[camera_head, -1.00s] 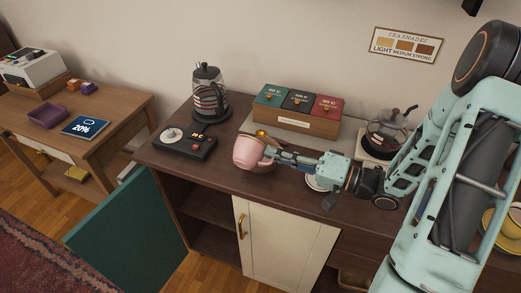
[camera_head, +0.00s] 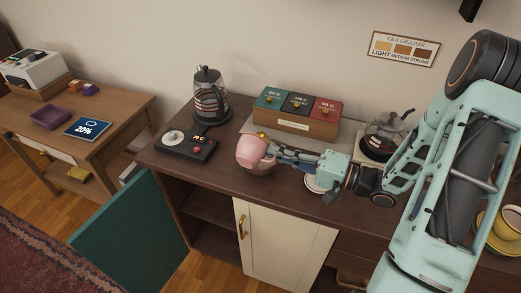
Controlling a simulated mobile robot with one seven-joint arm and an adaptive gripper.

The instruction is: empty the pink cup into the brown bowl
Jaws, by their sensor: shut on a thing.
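My gripper (camera_head: 271,150) is shut on the pink cup (camera_head: 250,152), reaching it from the right. The cup is held tilted, with its upper part leaning left, above the dark wooden counter. A brown bowl (camera_head: 263,171) shows only in small part directly below the cup. The cup hides most of the bowl, and I cannot see the contents of either.
A glass kettle (camera_head: 208,100) and a dark control panel (camera_head: 186,147) stand to the left. A tea box (camera_head: 296,113) is behind, a glass teapot (camera_head: 384,136) behind my arm, a white saucer (camera_head: 314,185) to the right. A green cabinet door (camera_head: 128,222) hangs open.

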